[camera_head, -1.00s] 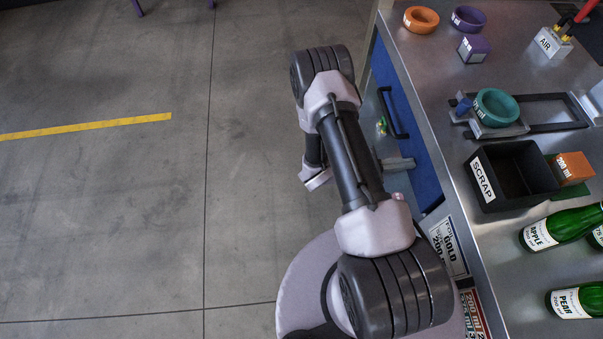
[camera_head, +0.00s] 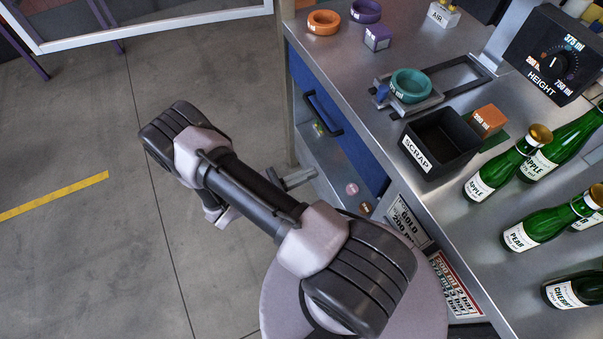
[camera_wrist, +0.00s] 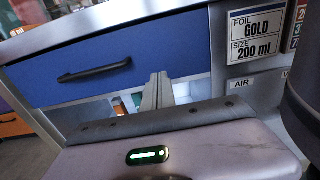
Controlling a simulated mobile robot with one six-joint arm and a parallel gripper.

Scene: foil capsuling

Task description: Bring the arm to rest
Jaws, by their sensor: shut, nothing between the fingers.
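My arm is folded over the floor beside the workbench (camera_head: 465,215). My gripper (camera_head: 300,178) shows in the head view only as grey fingers poking out from behind the arm, near the bench front. In the wrist view my gripper (camera_wrist: 157,90) has its fingers together with nothing between them. They point toward the opening below the blue drawer (camera_wrist: 90,73); whether they touch anything there I cannot tell.
On the bench stand a black scrap bin (camera_head: 418,158), a teal ring (camera_head: 410,84) on a fixture, an orange block (camera_head: 488,120), several green bottles and a height dial box (camera_head: 535,50). The floor (camera_head: 80,260) on the left is clear.

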